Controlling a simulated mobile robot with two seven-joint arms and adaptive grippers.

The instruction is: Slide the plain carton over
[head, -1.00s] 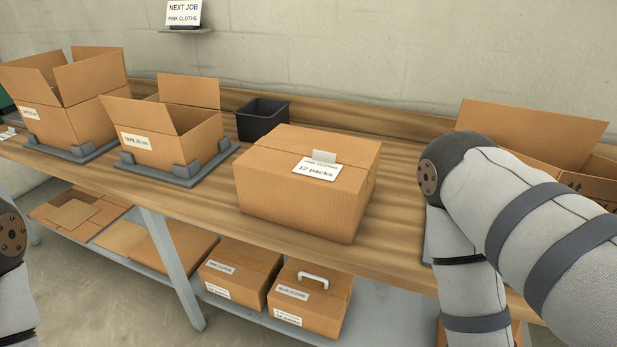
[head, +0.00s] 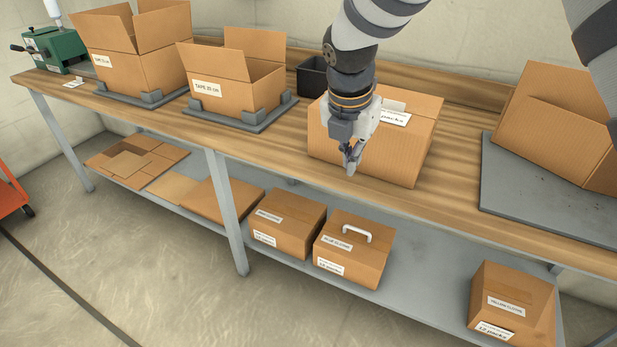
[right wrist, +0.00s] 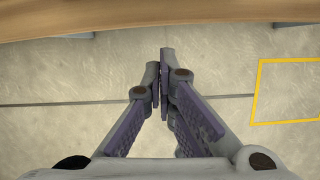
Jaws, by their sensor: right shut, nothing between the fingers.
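A closed brown carton (head: 402,150) stands on the bench, its front face plain. A white card (head: 394,118) with "packs" readable lies on its top, partly behind my arm. My right gripper (head: 352,164) hangs in front of the carton's front face, fingers shut and empty, pointing down. In the right wrist view the gripper (right wrist: 162,75) is over bare floor, with the bench edge (right wrist: 150,22) at the top. I cannot tell whether it touches the carton. My left gripper is not in view.
Two open cartons stand in grey trays (head: 240,122) to the left. A black bin (head: 312,76) is behind. An open carton (head: 560,125) sits on a grey plate (head: 510,190) at right.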

